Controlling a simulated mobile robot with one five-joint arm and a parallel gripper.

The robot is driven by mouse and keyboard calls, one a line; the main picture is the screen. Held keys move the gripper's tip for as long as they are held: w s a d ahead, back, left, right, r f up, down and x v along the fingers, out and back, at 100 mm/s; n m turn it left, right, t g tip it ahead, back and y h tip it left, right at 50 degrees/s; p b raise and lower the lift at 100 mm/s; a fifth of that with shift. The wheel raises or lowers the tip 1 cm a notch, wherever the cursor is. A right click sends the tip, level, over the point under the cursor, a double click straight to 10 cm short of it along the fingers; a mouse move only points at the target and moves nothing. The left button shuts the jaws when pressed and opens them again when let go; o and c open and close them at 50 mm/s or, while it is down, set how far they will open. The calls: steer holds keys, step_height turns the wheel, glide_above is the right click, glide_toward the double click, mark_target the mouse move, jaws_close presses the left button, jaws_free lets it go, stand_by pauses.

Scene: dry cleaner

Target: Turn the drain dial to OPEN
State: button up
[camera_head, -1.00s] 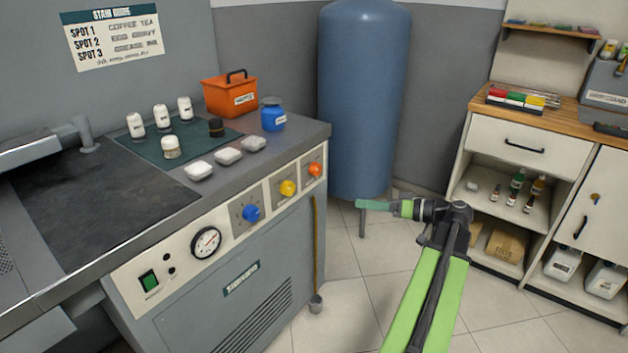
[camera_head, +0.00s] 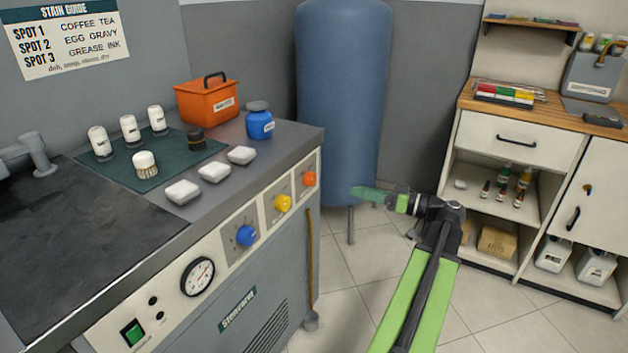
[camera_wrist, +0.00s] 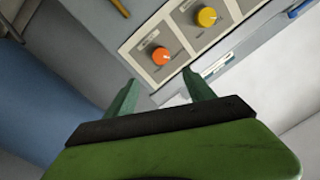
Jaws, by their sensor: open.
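Three dials sit in a row on the front panel of the grey spotting station: a blue dial (camera_head: 246,236), a yellow dial (camera_head: 283,203) and an orange dial (camera_head: 309,179). Their small labels are too blurred to read, so I cannot tell which one is the drain dial. My gripper (camera_head: 356,191) is open and empty, to the right of the panel and apart from it. In the wrist view, the orange dial (camera_wrist: 160,56) shows just beyond and between the green fingertips (camera_wrist: 160,82), with the yellow dial (camera_wrist: 206,17) farther off.
A gauge (camera_head: 198,276) and a green switch (camera_head: 133,332) are left of the dials. A yellow-brown rod (camera_head: 311,258) stands at the station's right corner. A blue tank (camera_head: 343,100) is behind my gripper. A cabinet (camera_head: 515,150) stands right; open floor lies between.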

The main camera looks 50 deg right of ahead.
mark_target(314, 180)
steer(key=x, duration=1.4)
steer(key=shift+w+a, duration=0.25)
steer(key=shift+w, duration=0.1)
steer(key=shift+c, duration=0.3)
